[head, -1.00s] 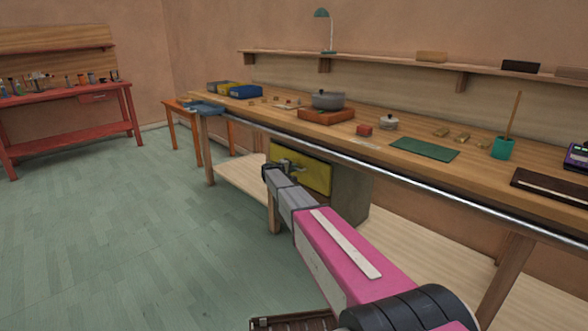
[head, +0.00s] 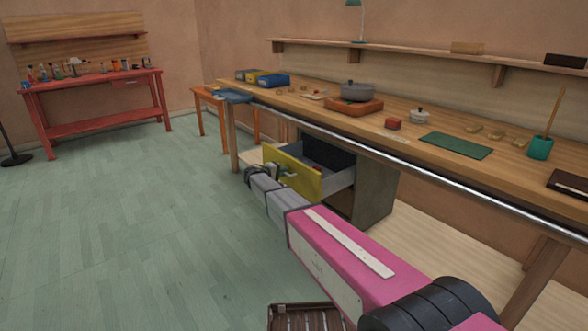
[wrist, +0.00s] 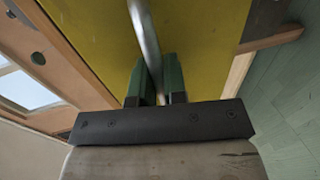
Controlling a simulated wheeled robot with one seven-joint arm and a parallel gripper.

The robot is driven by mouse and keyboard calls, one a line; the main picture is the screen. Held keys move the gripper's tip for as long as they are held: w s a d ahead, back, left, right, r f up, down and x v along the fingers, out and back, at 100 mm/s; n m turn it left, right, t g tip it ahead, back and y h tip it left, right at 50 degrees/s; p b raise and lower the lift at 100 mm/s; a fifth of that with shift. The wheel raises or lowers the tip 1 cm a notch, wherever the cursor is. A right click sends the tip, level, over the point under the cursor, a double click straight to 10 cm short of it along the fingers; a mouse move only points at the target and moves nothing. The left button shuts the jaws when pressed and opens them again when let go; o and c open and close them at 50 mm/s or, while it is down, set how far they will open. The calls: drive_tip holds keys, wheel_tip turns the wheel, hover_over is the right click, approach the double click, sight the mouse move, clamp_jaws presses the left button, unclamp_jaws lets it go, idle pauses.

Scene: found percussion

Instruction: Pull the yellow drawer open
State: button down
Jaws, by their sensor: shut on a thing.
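The yellow drawer (head: 306,178) is pulled part way out of a grey cabinet (head: 376,192) under the long workbench. Its grey side wall and dark inside show behind the yellow front. My gripper (head: 284,171) is at the drawer's front, at the end of my pink and grey arm. In the wrist view the yellow front (wrist: 205,45) fills the upper middle. A metal bar handle (wrist: 145,38) runs down between the two green fingertips of my gripper (wrist: 156,82), which are shut on it. In the head view my arm's end hides part of the handle.
The wooden workbench (head: 345,125) has a metal rail (head: 400,160) along its front edge, above the drawer. A bench leg (head: 232,146) stands left of the drawer. A slatted brown thing (head: 305,318) is low at the bottom. Green floor (head: 130,220) to the left is clear.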

drive_tip(key=shift+f+v, duration=0.25)
drive_tip(key=shift+v, duration=0.95)
drive_tip(key=shift+f+v, duration=0.25)
drive_tip(key=shift+v, duration=0.95)
drive_tip(key=shift+a, duration=0.1)
drive_tip(key=c, duration=1.2)
unclamp_jaws()
drive_tip(key=v, duration=1.1)
